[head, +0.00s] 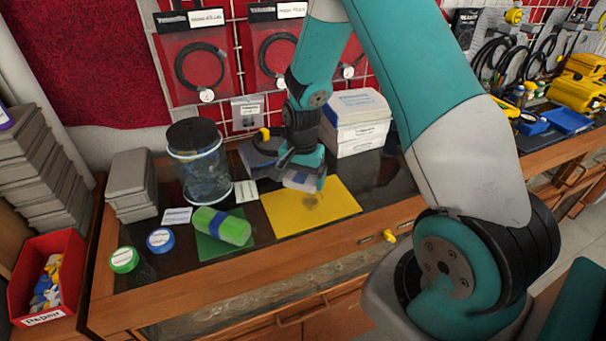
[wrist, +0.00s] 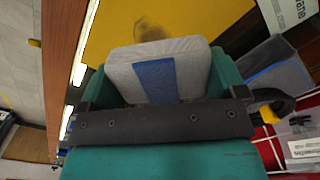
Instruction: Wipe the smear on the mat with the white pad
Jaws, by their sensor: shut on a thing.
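The yellow mat (head: 334,203) lies flat on the dark bench top. The white pad (wrist: 190,68) with a blue band is between my gripper's jaws. In the head view the pad (head: 300,182) is near the mat's far left part, close to the smear. My gripper (head: 302,168) is shut on the pad, pointing down. I cannot tell whether the pad touches the mat.
White boxes (head: 357,125) and a grey-blue bin (head: 258,155) are behind my gripper.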

